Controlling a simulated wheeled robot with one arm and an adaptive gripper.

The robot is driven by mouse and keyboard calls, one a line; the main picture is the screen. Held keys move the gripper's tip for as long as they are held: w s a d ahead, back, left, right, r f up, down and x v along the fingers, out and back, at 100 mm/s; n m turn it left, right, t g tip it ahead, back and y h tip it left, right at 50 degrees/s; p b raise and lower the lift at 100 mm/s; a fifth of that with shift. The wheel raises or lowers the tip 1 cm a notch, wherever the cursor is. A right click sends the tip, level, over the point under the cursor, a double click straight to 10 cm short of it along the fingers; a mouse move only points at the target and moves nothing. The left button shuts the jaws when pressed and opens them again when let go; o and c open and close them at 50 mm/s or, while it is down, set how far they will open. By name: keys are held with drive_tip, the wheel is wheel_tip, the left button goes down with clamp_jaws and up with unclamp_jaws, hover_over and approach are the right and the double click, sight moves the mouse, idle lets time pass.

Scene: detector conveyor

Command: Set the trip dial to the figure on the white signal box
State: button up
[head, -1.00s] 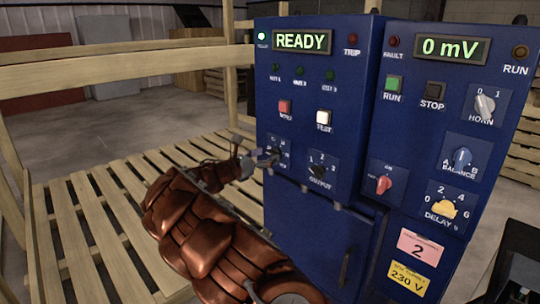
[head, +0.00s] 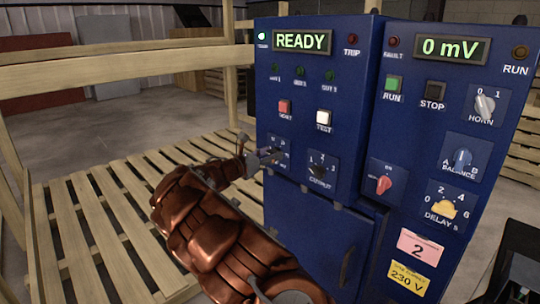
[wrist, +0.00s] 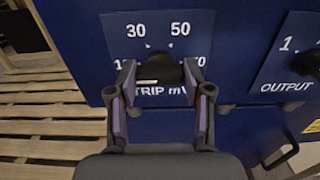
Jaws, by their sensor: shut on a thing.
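The trip dial (wrist: 168,74) is a dark knob on a blue panel in the wrist view, above the words TRIP mV. Figures 30 and 50 are clear above it; the figure at left is partly hidden and the 70 at right is partly covered by a finger. A white mark on the knob lies to its left side, roughly level. My gripper (wrist: 158,72) is shut on the knob, one finger on each side. In the head view my gripper (head: 268,158) covers most of the dial at the cabinet's left. I see no white signal box.
The blue cabinet (head: 300,235) also carries an OUTPUT knob (head: 319,172), a red knob (head: 384,185), a yellow DELAY knob (head: 444,208) and a HORN knob (head: 485,105). Its displays read READY (head: 302,40) and 0 mV (head: 450,48). A wooden pallet (head: 95,230) lies left.

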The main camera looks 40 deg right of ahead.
drive_tip(key=shift+c, duration=1.1)
drive_tip(key=shift+m, duration=0.3)
drive_tip(key=shift+f+m+b, duration=0.2)
drive_tip(key=shift+m+b, duration=11.4)
drive_tip(key=shift+b, duration=0.35)
drive_tip(key=o, duration=1.2)
drive_tip(key=shift+r, duration=0.1)
drive_tip(key=shift+c, duration=0.2)
